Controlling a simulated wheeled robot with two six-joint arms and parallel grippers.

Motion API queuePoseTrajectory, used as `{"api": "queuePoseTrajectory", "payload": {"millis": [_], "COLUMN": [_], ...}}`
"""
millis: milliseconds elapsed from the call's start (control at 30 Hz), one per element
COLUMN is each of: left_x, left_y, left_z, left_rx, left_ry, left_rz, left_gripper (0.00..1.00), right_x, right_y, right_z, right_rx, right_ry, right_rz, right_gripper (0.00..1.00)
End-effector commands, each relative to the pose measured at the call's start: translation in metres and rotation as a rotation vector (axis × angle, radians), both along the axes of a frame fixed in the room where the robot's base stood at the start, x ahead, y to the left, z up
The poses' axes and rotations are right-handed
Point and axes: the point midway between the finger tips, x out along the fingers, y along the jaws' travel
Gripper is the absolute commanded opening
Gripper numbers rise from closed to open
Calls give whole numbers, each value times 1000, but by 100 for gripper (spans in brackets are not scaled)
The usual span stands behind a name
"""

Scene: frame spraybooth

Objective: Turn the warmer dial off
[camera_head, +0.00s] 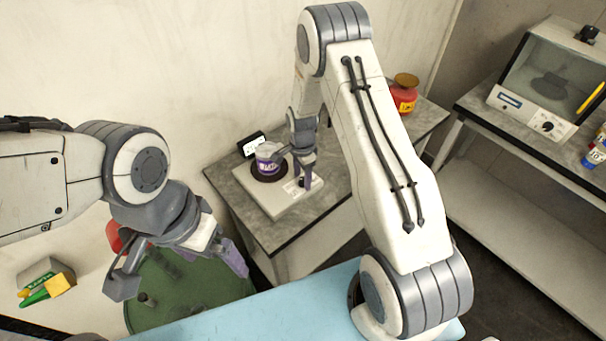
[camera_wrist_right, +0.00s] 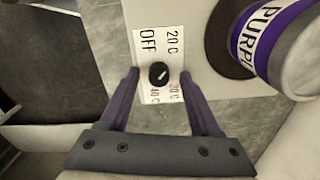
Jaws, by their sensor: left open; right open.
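The warmer (camera_head: 277,205) is a pale flat box on the grey side table. Its small black dial (camera_wrist_right: 159,75) sits on a white label marked OFF, 20 C, 30 C and 40 C. The dial's pale mark lies slanted, and I cannot tell for sure which setting it points at. My right gripper (camera_head: 303,178) is over the dial's corner of the warmer. In the wrist view its purple fingers (camera_wrist_right: 160,84) are open, one on each side of the dial with gaps. My left gripper (camera_head: 180,270) is open and empty, away at the lower left.
A purple-labelled jar (camera_head: 268,157) stands on the warmer's dark round plate, close right of the dial in the wrist view (camera_wrist_right: 285,50). A black display (camera_head: 251,144) stands behind. A red pot (camera_head: 403,100) is at the table's back right. A green round surface (camera_head: 205,285) is below my left gripper.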

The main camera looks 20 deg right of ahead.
Motion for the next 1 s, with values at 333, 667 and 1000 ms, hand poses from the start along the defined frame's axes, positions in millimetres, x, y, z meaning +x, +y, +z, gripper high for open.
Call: {"api": "queuePoseTrajectory", "payload": {"millis": [333,667,1000], "left_x": [0,0,0], "left_y": [0,0,0], "left_z": [1,1,-6], "left_rx": [0,0,0], "left_ry": [0,0,0], "left_rz": [0,0,1], "left_gripper": [100,100,100], "right_x": [0,-1,0], "right_y": [-1,-2,-2], "right_z": [-5,-5,-6], "right_rx": [0,0,0], "right_ry": [-1,0,-1], "right_rz": [-2,-1,97], "right_gripper": [64,0,0]}}
